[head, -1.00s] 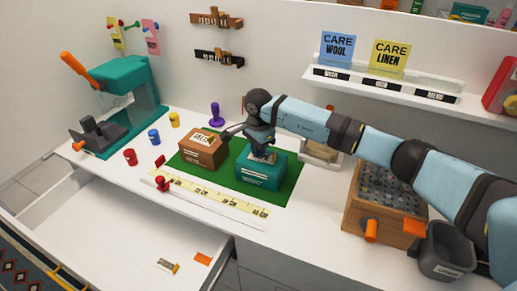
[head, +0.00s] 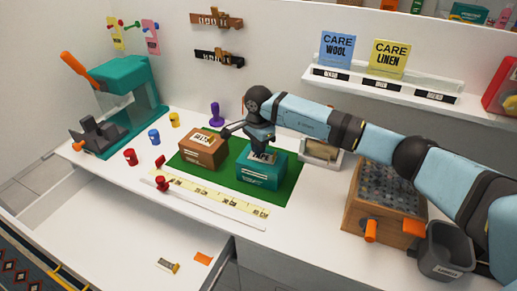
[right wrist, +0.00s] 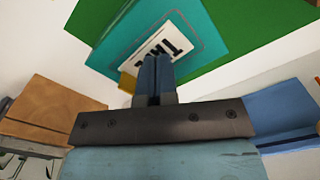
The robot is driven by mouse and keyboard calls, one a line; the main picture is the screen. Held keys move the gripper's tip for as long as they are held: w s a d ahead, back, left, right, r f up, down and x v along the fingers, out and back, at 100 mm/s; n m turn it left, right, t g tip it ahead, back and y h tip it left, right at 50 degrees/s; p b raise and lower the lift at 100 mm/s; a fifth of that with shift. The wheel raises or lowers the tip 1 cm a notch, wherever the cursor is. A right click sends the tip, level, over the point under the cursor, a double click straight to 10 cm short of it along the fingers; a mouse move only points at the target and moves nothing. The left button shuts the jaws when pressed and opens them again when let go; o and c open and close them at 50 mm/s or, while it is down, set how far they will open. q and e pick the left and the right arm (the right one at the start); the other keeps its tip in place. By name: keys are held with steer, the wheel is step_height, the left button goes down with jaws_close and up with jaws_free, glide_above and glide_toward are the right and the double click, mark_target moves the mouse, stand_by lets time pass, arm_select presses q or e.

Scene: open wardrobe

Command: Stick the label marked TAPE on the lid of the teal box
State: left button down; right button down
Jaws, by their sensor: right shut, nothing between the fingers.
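The teal box (head: 261,176) stands on the green mat with its lid up. The white label marked TAPE (head: 263,157) lies on the lid, and it also shows, partly hidden by my fingers, in the right wrist view (right wrist: 165,45). My right gripper (head: 262,149) is over the lid, shut with nothing in it. In the right wrist view its closed fingers (right wrist: 153,70) point at the label; I cannot tell whether they touch it.
A brown box (head: 203,152) with its own label stands left of the teal box on the green mat (head: 285,190). A yellow ruler strip (head: 215,198) lies in front. Behind is a shelf with CARE cards; a wooden crate (head: 372,215) stands at right.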

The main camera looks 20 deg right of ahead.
steer(key=shift+r+p, duration=1.05)
steer(key=shift+r, duration=1.7)
